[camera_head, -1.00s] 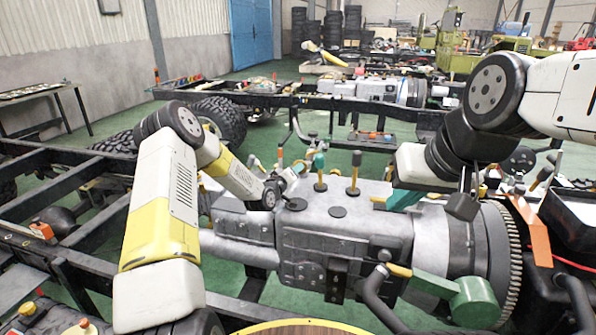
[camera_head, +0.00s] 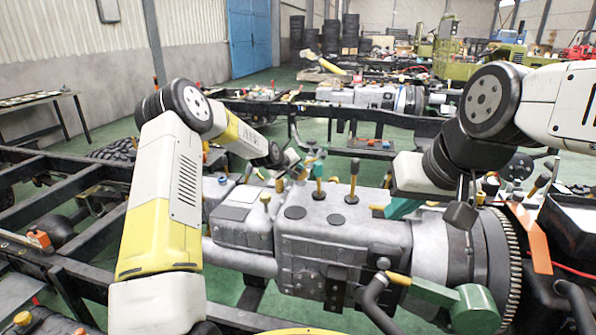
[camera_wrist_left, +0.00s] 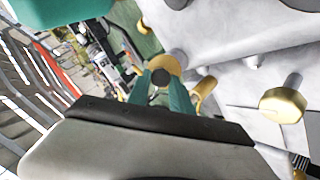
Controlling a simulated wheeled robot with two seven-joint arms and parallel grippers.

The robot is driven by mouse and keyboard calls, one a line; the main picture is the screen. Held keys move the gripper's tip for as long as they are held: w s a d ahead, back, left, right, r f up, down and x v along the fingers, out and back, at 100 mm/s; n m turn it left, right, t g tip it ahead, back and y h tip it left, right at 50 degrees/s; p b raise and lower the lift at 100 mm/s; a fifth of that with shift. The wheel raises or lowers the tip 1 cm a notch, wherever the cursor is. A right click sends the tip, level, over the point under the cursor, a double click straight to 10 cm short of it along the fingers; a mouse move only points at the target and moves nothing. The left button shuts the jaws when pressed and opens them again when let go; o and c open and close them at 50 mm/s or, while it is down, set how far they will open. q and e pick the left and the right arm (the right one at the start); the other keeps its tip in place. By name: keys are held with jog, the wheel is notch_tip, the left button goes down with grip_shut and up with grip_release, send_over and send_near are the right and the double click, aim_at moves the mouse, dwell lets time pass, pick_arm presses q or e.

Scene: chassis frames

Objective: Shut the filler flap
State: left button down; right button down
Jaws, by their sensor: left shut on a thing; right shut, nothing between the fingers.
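My left gripper (camera_head: 307,168) is over the far side of the grey gearbox housing (camera_head: 340,235). In the left wrist view its teal fingers (camera_wrist_left: 161,82) are shut on a small round brass-coloured piece (camera_wrist_left: 162,62) with a dark centre. I cannot tell whether this piece belongs to the filler flap, and no flap can be made out for certain. My right gripper (camera_head: 399,208) is shut and empty, low over the right part of the housing.
A brass-topped knob (camera_head: 265,198) is nearer. A toothed ring (camera_head: 507,262) and an orange bracket (camera_head: 540,240) are at the right. Dark chassis rails (camera_head: 60,185) lie left.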

dwell(0.3)
pick_arm(q)
jog(key=c, duration=1.1)
grip_release()
jog(key=shift+c, duration=0.2)
jog(key=v, duration=0.7)
jog(key=shift+s+a+r, duration=0.15)
jog(key=shift+s+r, duration=0.1)
jog(key=shift+c, duration=0.5)
